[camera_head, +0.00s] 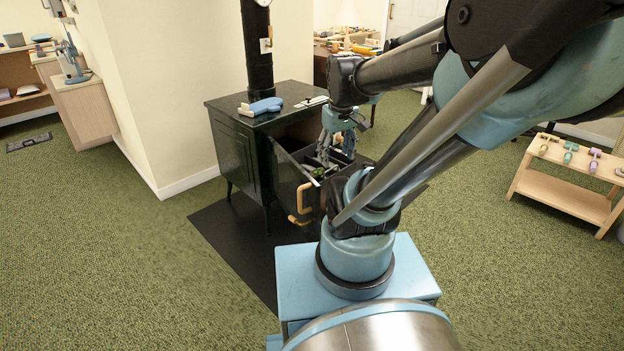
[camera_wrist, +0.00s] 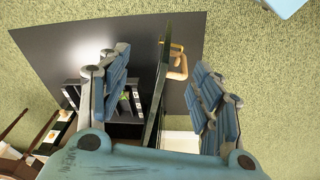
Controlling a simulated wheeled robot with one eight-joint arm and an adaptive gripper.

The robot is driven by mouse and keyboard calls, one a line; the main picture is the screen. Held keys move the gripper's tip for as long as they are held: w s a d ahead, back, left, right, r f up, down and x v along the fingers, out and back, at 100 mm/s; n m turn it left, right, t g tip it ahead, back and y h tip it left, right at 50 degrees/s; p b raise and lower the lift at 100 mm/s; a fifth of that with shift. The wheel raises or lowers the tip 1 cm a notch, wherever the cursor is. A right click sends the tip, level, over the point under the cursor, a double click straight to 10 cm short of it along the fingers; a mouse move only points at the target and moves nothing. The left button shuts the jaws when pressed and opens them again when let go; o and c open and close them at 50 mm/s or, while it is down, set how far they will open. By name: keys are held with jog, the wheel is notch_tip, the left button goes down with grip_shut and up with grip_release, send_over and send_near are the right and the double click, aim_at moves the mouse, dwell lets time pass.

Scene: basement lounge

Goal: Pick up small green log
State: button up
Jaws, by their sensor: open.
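A small green thing, likely the small green log (camera_head: 318,172), shows low at the open front of the black stove (camera_head: 228,150). In the wrist view a green patch (camera_wrist: 125,97) shows among dark grate bars, partly hidden by the left finger. My gripper (camera_head: 338,143) is open and empty, above and in front of the stove opening. In the wrist view my gripper (camera_wrist: 163,85) has its fingers wide apart, with the stove door's edge between them in the picture. I cannot tell the height gap to the door.
The stove door (camera_head: 292,188) stands open with a wooden handle (camera_head: 303,200). A blue object (camera_head: 262,106) lies on the stove top beneath the flue pipe (camera_head: 257,50). A low wooden table (camera_head: 565,190) with several small items is at right.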

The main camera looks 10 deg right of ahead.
jog(key=w+r+n, duration=0.3)
jog(key=w+n, duration=0.3)
jog(key=w, duration=1)
jog(key=n+g, duration=0.2)
jog(key=n, duration=1.3)
send_over(311, 173)
notch_tip(311, 173, down, 26)
jog(key=r, duration=0.1)
jog(key=f, duration=1.7)
jog(key=shift+w+d+f, duration=0.15)
jog(key=shift+w+f, duration=0.15)
jog(key=shift+f, duration=0.05)
jog(key=c, duration=1.2)
